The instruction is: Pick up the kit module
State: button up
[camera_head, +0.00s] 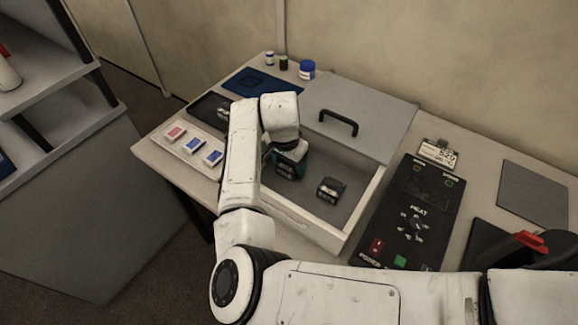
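A small dark block (330,190), which may be the kit module, sits in the open grey drawer (352,222), toward its right side. A second dark block with teal edges (287,168) shows directly below my wrist, left of the first block. I cannot tell whether it is a separate module or part of my gripper. My white arm reaches up from the bottom and bends down over the drawer's left part. My gripper (284,149) points down there, apart from the right-hand block. Its fingertips are hidden or too small to make out.
A lid with a black handle (338,122) lies behind the open drawer. A black heat control panel (410,212) stands to the right. A tray of small coloured packs (193,146) lies left of my arm. Small jars (307,69) stand at the back.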

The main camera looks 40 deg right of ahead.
jog(key=c, duration=0.6)
jog(key=shift+c, duration=0.2)
jog(key=shift+r, duration=0.15)
